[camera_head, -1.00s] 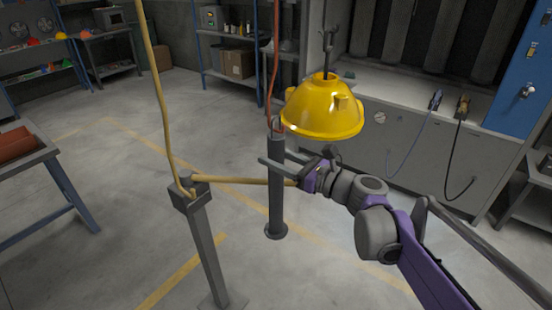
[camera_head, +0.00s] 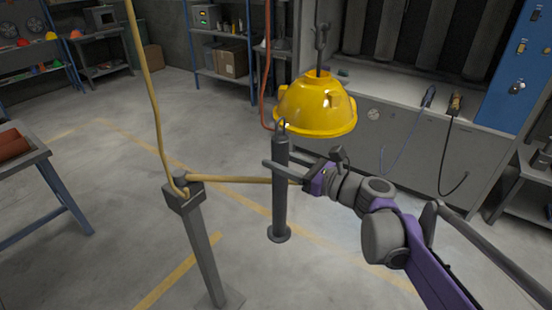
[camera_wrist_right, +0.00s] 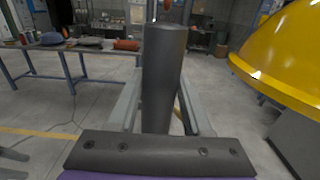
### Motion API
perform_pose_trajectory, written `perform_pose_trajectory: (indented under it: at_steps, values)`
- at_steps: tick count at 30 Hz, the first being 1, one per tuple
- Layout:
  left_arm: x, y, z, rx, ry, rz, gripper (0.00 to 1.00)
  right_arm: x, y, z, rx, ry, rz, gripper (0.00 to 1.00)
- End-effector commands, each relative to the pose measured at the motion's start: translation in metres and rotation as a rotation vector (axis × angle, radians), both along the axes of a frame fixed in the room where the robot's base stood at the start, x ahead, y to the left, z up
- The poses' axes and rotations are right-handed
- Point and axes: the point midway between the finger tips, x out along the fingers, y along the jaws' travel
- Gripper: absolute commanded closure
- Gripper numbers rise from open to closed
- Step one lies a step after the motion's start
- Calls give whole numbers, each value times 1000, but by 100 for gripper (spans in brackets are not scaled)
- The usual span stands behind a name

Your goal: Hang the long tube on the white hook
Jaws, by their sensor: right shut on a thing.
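A long dark grey tube (camera_head: 280,195) stands upright in the middle of the head view, with a round disc at its lower end and a small curved piece at its top. My right gripper (camera_head: 278,165) is shut on its upper part; the wrist view shows the tube (camera_wrist_right: 163,80) between the two fingers (camera_wrist_right: 160,112). I cannot tell whether its disc touches the floor. A small pale spot shows there, but I cannot make out a white hook clearly. My left gripper is out of view.
A yellow dome-shaped hood (camera_head: 316,108) hangs just above and right of my right gripper. A grey post (camera_head: 205,250) with a yellow rope (camera_head: 150,90) stands left. A grey cabinet (camera_head: 400,140) is behind; open floor lies in front.

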Motion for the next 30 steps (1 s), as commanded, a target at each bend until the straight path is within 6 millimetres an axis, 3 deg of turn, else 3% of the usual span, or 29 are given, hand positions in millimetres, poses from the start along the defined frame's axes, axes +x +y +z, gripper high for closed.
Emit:
perform_pose_trajectory:
  at_steps: [17, 30]
  values:
    - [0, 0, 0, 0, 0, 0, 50, -6, -9, 1, 1, -1, -1, 100]
    - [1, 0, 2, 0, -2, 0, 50, -35, -49, 3, 1, -1, -3, 100]
